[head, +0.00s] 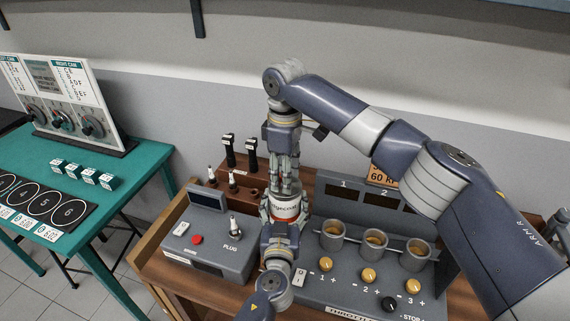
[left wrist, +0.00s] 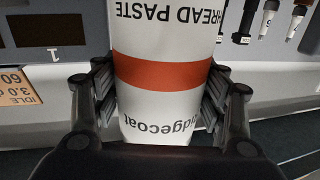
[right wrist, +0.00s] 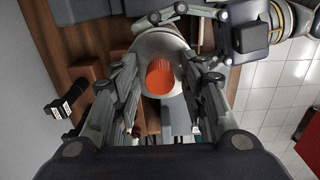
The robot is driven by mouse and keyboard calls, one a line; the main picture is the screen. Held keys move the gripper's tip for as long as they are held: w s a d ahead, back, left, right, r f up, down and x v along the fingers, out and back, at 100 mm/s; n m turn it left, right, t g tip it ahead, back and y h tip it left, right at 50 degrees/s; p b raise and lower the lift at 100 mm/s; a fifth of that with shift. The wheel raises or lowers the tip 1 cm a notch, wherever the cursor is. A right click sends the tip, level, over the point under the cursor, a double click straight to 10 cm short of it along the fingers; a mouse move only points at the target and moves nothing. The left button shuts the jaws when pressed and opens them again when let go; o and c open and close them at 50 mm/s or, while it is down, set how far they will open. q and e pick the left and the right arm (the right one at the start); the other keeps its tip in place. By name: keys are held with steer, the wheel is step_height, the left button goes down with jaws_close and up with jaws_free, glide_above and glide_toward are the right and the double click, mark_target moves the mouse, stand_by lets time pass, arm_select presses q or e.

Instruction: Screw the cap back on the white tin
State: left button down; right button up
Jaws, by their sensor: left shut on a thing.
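The white tin (head: 287,204) has a red-orange band and black lettering. It also shows in the left wrist view (left wrist: 160,105), where the lettering is upside down. My left gripper (head: 277,230) is shut on the tin's sides, coming in from the front. In the right wrist view, an orange ribbed cap (right wrist: 160,78) shows at the middle of the tin's pale round top (right wrist: 160,42). How firmly it is seated cannot be told. My right gripper (head: 285,188) points down over the tin. Its fingers stand on both sides of the cap with a visible gap.
A grey panel with cups and yellow knobs (head: 368,274) is right of the tin. A grey box (head: 210,243) with a red button stands left on the wooden bench (head: 160,262). Black-topped tools in a brown rack (head: 245,180) are behind. A teal table (head: 110,187) is far left.

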steer(key=shift+f, duration=0.1)
jaws_close()
steer(key=shift+o, duration=0.6)
jaws_free()
step_height(320, 180, up, 12)
stand_by(0.3)
